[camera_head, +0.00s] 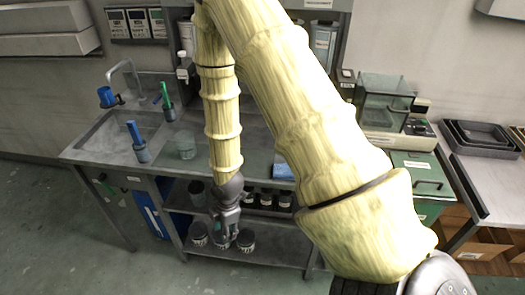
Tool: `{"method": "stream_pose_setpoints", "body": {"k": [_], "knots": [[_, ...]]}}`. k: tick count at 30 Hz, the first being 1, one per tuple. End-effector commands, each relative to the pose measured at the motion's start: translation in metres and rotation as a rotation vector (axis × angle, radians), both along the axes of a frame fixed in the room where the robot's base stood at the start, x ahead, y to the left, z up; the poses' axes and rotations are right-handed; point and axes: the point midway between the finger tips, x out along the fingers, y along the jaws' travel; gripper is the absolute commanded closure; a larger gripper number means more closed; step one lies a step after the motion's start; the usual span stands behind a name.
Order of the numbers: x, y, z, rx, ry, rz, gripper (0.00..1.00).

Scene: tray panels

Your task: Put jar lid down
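My arm reaches down in front of the bench, and my gripper (225,236) is low, at the lower shelves. Its fingers point downward and appear small and dark. I cannot tell if they are open or shut, or whether a lid is between them. Dark-topped jars stand on the bottom shelf on both sides of the gripper: one to the left (198,234) and one to the right (245,240). I cannot single out a separate jar lid. The fingers and arm hide part of the shelf.
Several dark jars (266,198) stand on the middle shelf to the right of the gripper. Above are a bench with a sink (105,135) and a glass beaker (185,146). A green cabinet (418,170) stands at right. The floor at left is clear.

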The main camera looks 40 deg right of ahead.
Motion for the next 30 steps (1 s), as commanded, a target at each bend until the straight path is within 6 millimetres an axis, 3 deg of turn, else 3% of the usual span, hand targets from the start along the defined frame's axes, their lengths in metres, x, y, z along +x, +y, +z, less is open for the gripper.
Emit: {"method": "stream_pose_setpoints", "body": {"k": [3,9,15,18,23,30], "knots": [[-0.041,0.017,-0.034,0.027,0.058,-0.265,0.61],[-0.108,0.033,-0.078,0.029,0.128,-0.729,0.61],[-0.173,0.036,-0.107,-0.01,0.158,-1.153,0.61],[-0.197,0.035,-0.114,-0.03,0.156,-1.305,0.61],[-0.217,0.032,-0.119,-0.051,0.146,-1.437,0.61],[-0.219,0.031,-0.119,-0.052,0.142,-1.463,0.61]]}}
